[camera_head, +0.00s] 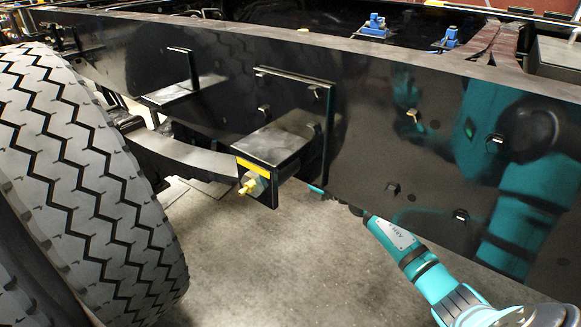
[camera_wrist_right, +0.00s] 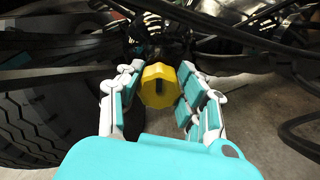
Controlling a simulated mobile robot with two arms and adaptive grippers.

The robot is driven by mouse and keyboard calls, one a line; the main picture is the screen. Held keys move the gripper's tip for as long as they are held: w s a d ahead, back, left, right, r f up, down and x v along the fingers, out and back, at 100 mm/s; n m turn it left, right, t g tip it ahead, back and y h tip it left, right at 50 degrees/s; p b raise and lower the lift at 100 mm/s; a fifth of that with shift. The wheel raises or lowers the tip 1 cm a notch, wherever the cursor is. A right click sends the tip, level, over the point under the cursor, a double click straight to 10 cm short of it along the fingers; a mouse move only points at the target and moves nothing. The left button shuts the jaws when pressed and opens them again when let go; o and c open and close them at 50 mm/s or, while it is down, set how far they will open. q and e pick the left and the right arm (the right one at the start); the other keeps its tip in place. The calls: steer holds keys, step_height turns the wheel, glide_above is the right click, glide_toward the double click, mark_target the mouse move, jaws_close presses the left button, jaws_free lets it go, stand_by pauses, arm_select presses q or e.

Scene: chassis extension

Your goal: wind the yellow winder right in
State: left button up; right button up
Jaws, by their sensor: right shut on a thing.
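The yellow winder (camera_wrist_right: 158,86) is a faceted yellow knob with a dark slot in its face, in the middle of the right wrist view. My right gripper (camera_wrist_right: 156,88) has its white and teal fingers on either side of it and is shut on it. In the head view my right arm reaches in from the lower right and goes under the black chassis rail (camera_head: 375,120). The gripper and the winder are hidden there. My left gripper is not in either view.
A big tyre (camera_head: 85,190) stands at the left. A bracket (camera_head: 275,145) with a yellow-tipped fitting (camera_head: 252,185) sticks out of the rail. In the wrist view, dark hoses and bars crowd above the gripper, and a tyre (camera_wrist_right: 50,125) is at the left. Bare floor (camera_head: 260,270) lies below.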

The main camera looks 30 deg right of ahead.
steer(key=o, duration=1.2)
steer(key=shift+c, duration=0.2)
steer(key=shift+s+d, duration=0.1)
steer(key=shift+s, duration=0.05)
steer(key=v, duration=1.1)
steer(key=shift+s, duration=0.4)
